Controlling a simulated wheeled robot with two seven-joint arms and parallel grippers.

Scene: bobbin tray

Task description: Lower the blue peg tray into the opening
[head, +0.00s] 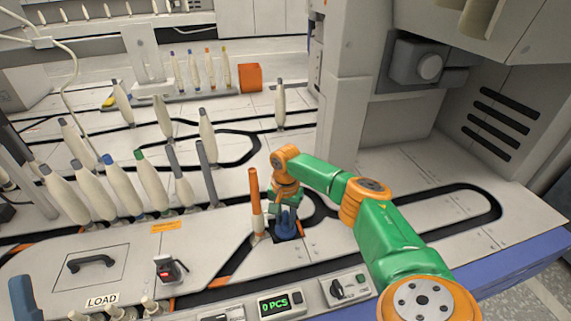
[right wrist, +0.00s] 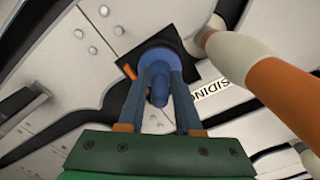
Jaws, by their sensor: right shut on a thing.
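The blue peg tray (head: 287,222) shows in the head view as a small blue piece with an upright peg, low at the middle of the work surface. In the right wrist view its peg (right wrist: 158,92) stands between my fingers and its round base lies beyond. My right gripper (head: 285,208) points down and is shut on the tray's peg. A dark square, seemingly the opening (right wrist: 187,67), lies around and under the base. I cannot tell whether the base is inside it or just above.
An orange-and-cream bobbin (head: 256,200) stands close left of the tray; it also shows at the right of the wrist view (right wrist: 270,75). Several cream bobbins (head: 150,182) stand further left. A control panel (head: 280,305) lies in front. The surface right of my arm is clear.

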